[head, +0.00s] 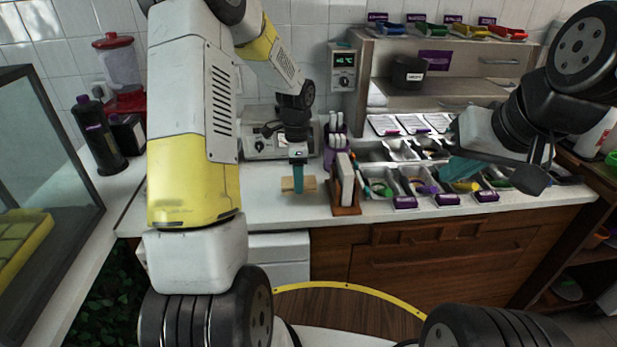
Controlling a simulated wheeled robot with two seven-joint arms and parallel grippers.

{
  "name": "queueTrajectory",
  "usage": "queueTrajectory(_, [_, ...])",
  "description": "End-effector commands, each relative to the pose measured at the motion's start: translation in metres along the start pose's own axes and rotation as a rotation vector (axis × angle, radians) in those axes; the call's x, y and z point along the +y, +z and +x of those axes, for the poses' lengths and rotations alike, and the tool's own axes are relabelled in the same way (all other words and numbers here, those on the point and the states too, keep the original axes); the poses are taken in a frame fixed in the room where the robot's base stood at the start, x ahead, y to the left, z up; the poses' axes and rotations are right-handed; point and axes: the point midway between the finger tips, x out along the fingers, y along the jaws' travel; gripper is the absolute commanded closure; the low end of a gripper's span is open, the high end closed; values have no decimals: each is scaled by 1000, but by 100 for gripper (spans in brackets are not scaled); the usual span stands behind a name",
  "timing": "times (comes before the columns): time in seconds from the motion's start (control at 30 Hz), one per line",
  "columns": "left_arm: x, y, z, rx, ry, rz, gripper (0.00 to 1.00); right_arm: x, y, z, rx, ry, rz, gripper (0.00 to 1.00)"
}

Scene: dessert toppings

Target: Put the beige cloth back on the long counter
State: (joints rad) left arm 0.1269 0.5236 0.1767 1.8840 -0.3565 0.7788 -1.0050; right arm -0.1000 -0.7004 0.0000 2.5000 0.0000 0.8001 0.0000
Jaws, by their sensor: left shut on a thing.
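The beige cloth (309,186) is a small folded piece at the front part of the long counter (270,195), left of the wooden holder. My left gripper (298,184) points straight down with its teal fingers shut on the cloth's middle. The cloth's ends stick out on both sides. I cannot tell whether the cloth touches the counter or hangs just above it. My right gripper (458,168) is over the topping trays at the right, with its teal fingers pointing left; I cannot tell whether it is open.
A wooden holder with white cards (346,185) stands just right of the cloth. Topping trays (420,181) with purple labels fill the counter further right. A grey appliance (262,140) stands behind. A glass case (45,150) and dark bottle (98,138) are at the left.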

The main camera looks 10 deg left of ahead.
Motion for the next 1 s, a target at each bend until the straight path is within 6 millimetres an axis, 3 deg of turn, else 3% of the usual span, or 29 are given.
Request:
queueTrajectory(0.43, [0,0,49,-1,2,0,77,0,0,0,0,0,0,100])
queueTrajectory(0.77, [0,0,52,0,-1,-1,77,0,0,0,0,0,0,100])
queueTrajectory(0.8, [0,0,52,0,-1,-1,40,0,0,0,0,0,0,100])
queueTrajectory(0.9, [0,0,52,0,-1,-1,23,0,0,0,0,0,0,100])
queueTrajectory(1.0, [0,0,52,0,-1,-1,23,0,0,0,0,0,0,100])
